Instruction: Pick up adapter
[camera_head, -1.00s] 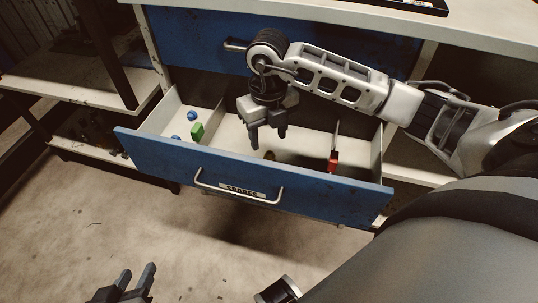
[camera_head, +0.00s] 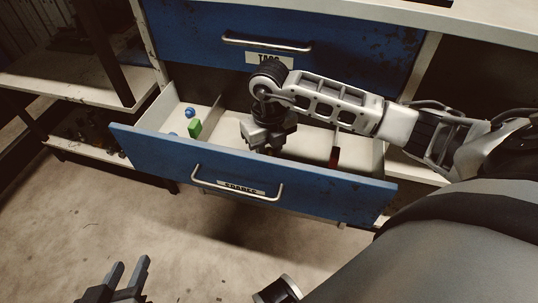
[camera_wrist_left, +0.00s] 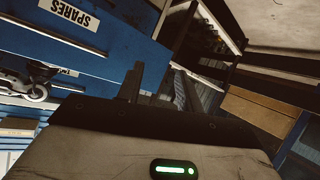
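The open blue drawer labelled SPARES (camera_head: 330,198) holds several small parts. A small brown part, possibly the adapter, showed in its middle compartment earlier. It is now hidden behind my right gripper (camera_head: 269,150). My right gripper points down into that compartment, its fingertips low behind the drawer front. I cannot tell whether the fingers hold anything. My left gripper (camera_head: 127,275) is at the bottom left of the head view, open and empty, well away from the drawer. Its dark finger (camera_wrist_left: 133,84) shows in the left wrist view.
A red part (camera_head: 334,158) is by the right divider. The shut upper blue drawer (camera_head: 345,45) is behind my right arm. Shelves (camera_head: 70,75) stand left. The floor in front is clear.

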